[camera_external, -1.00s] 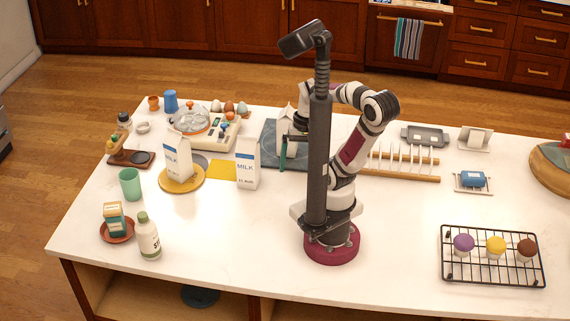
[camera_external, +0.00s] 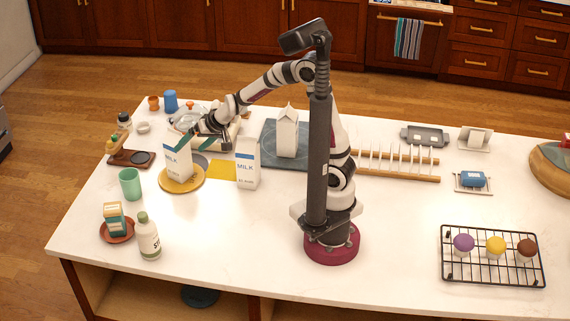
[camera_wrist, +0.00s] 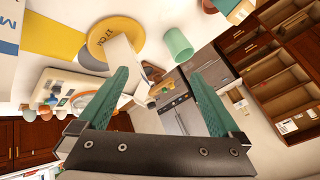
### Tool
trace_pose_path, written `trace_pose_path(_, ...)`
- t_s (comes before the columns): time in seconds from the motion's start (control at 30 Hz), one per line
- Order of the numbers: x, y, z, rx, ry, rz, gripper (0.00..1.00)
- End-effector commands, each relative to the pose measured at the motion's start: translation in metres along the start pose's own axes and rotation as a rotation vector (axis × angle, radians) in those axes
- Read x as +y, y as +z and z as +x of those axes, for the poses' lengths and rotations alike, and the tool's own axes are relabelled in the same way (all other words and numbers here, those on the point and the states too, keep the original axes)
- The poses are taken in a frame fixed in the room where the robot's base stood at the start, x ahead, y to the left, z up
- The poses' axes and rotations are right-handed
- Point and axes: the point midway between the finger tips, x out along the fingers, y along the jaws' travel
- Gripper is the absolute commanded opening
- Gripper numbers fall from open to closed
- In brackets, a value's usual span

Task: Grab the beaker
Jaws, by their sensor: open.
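A plain green cup (camera_external: 130,184), the likeliest beaker, stands upright at the left of the counter. It also shows in the wrist view (camera_wrist: 178,45), beyond the fingertips and a little right of centre. A blue cup (camera_external: 171,101) stands at the back left. My gripper (camera_external: 190,142) is raised above the back left of the counter, beside the top of a milk carton (camera_external: 178,162). In the wrist view, its two green fingers (camera_wrist: 158,75) are wide apart with nothing held between them. The green cup is well clear of them.
The milk carton stands on a round yellow board (camera_external: 182,186), right of the green cup. Another milk carton (camera_external: 247,166) stands farther right. A bottle (camera_external: 148,238) and a small box on a red saucer (camera_external: 117,232) are in front. The front middle counter is clear.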

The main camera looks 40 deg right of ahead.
Motion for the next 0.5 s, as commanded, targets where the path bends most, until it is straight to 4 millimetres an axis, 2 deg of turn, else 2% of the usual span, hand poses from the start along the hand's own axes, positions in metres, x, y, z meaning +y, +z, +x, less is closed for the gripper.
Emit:
trace_pose_path(0.03,-0.031,0.0,0.045,0.078,-0.012,-0.054,1.0)
trace_pose_path(0.1,-0.063,0.002,0.097,0.234,0.011,-0.122,1.0)
trace_pose_path(0.2,-0.085,0.026,0.142,0.413,0.09,-0.221,1.0)
trace_pose_path(0.3,-0.09,0.049,0.161,0.525,0.165,-0.302,1.0)
trace_pose_path(0.37,-0.09,0.057,0.165,0.562,0.194,-0.331,1.0)
trace_pose_path(0.43,-0.089,0.057,0.171,0.581,0.209,-0.345,1.0)
trace_pose_path(0.5,-0.086,0.047,0.183,0.586,0.214,-0.342,1.0)
